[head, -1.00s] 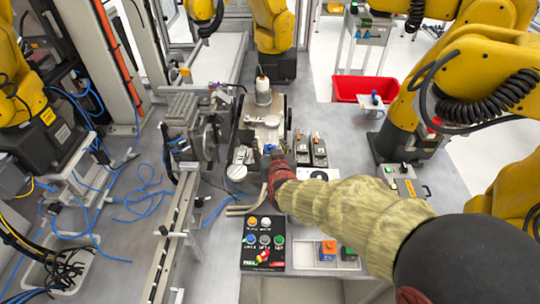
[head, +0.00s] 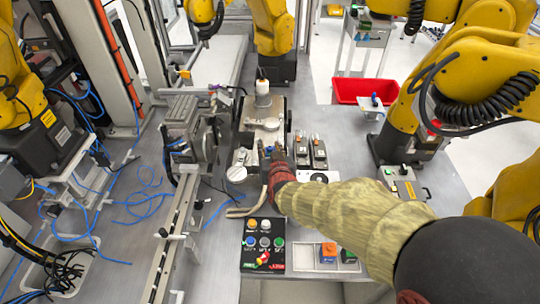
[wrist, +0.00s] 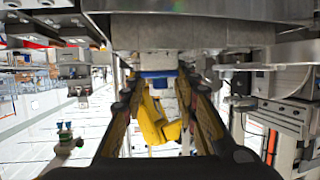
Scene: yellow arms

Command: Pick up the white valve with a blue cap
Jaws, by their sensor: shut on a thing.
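My gripper (head: 269,150) is at the front end of the metal fixture in the middle of the bench. In the wrist view my gripper (wrist: 158,80) has its two dark fingers on either side of the white valve with a blue cap (wrist: 158,62). The fingers are shut on it. Its white body shows with a blue band between the fingertips. In the head view the valve is mostly hidden by the fingers, with only a small spot of blue (head: 268,150) showing. I cannot tell whether it is clear of the fixture.
The metal fixture (head: 262,138) carries a white bottle (head: 262,90). Two small grey devices (head: 310,150) stand right of my gripper. A button panel (head: 263,246) and a tray with coloured blocks (head: 302,257) lie in front. A red bin (head: 366,90) is at the back right.

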